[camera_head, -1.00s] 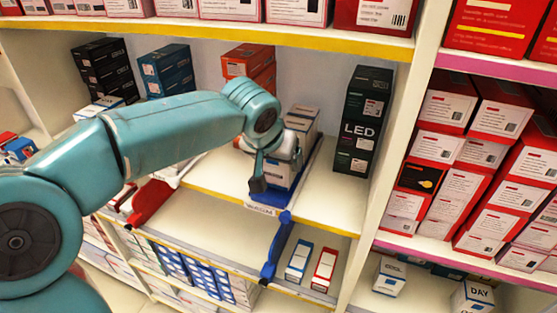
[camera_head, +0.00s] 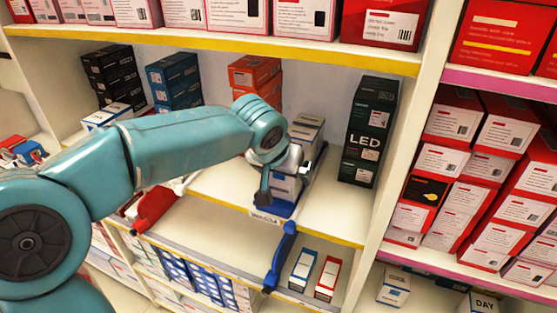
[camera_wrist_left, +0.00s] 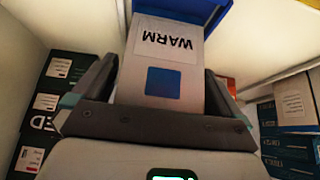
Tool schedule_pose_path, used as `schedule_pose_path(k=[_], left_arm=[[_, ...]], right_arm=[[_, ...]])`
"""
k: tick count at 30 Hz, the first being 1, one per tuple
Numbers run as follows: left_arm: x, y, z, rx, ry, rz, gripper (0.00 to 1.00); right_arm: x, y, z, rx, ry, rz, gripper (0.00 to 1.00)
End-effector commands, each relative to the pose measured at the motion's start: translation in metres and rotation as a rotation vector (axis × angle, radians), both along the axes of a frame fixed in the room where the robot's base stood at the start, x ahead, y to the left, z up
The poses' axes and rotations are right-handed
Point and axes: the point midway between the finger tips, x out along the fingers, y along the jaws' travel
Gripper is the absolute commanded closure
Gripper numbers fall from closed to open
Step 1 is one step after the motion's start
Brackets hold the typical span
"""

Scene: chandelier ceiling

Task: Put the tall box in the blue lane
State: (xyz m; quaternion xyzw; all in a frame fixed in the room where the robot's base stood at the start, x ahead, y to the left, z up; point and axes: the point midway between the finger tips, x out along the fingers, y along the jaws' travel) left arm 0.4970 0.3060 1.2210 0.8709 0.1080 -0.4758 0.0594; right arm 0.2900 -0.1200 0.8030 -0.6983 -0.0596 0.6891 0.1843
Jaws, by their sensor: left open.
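A tall dark LED box (camera_head: 368,135) stands upright on the middle shelf, right of the blue lane (camera_head: 316,172). It also shows at the left of the left wrist view (camera_wrist_left: 45,115). Grey-white boxes stand in the blue lane; the front one (camera_head: 286,186) is partly hidden by my left gripper (camera_head: 280,178). In the left wrist view, my open gripper (camera_wrist_left: 158,88) has one finger on each side of a pale box marked WARM (camera_wrist_left: 165,50), seen upside down. I cannot tell whether the fingers touch it. My right gripper is not in view.
A red lane divider (camera_head: 152,209) lies left of the gripper, and a blue one (camera_head: 281,257) hangs below the shelf edge. Orange (camera_head: 256,76), blue (camera_head: 174,78) and black boxes (camera_head: 112,72) stand behind. Red boxes (camera_head: 450,120) fill the right bay. Bare shelf lies before the LED box.

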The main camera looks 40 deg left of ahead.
Motion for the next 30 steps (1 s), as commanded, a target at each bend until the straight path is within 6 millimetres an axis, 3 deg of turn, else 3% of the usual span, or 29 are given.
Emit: schedule_pose_path(k=[9, 15, 30], left_arm=[[-0.038, -0.01, 0.061, -0.001, -0.007, -0.002, 0.0], [-0.055, -0.014, 0.088, -0.001, -0.004, -0.002, 0.0], [-0.06, -0.015, 0.094, -0.001, -0.001, -0.001, 0.0]], right_arm=[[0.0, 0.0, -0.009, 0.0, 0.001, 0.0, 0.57], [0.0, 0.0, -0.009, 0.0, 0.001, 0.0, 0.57], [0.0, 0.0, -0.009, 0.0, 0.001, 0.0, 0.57]])
